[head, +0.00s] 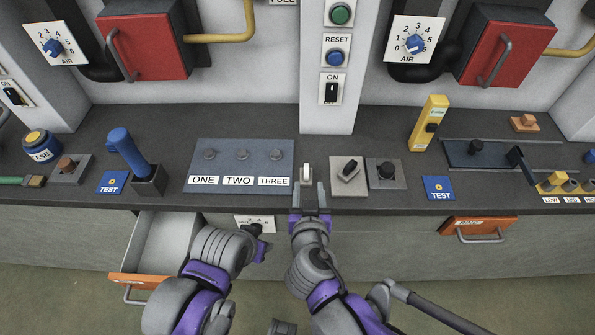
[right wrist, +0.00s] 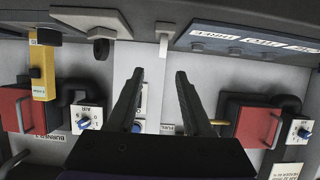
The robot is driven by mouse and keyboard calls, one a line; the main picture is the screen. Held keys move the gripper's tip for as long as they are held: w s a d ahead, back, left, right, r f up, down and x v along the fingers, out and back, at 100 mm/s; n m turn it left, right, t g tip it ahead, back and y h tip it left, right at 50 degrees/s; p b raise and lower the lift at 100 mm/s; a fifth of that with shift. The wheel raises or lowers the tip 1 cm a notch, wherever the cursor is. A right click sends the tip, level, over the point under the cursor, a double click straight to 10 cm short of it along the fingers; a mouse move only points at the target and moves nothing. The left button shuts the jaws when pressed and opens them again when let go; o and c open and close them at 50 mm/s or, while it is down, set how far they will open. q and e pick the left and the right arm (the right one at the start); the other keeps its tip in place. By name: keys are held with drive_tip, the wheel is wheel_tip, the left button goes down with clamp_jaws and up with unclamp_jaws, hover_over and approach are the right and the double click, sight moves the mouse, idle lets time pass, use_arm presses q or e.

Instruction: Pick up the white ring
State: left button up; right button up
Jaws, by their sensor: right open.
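A small whitish upright piece (head: 306,173) stands near the counter's front edge, just beyond the right gripper's tips; it may be the white ring, but no ring shape can be made out. In the right wrist view a pale piece (right wrist: 163,42) shows beyond the fingers, near the middle gap. My right gripper (head: 309,192) is open, its two dark fingers (right wrist: 160,76) apart with nothing between them. My left gripper (head: 259,238) is low in front of the counter, by a labelled front; its finger gap is not clear.
A grey panel (head: 240,152) marked ONE, TWO, THREE lies left of the right gripper. Switch blocks (head: 349,177) sit to its right. A blue handle (head: 127,150) stands farther left. An open drawer (head: 158,247) juts out below the counter (head: 300,150).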

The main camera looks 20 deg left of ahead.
sight(307, 167)
drive_tip(key=x, duration=0.4)
drive_tip(key=shift+w+f+b, duration=0.1)
drive_tip(key=shift+w+b, duration=0.2)
drive_tip(key=shift+w, duration=0.05)
drive_tip(key=x, duration=0.5)
drive_tip(key=shift+w+a, duration=0.25)
drive_tip(key=shift+a, duration=0.2)
clamp_jaws()
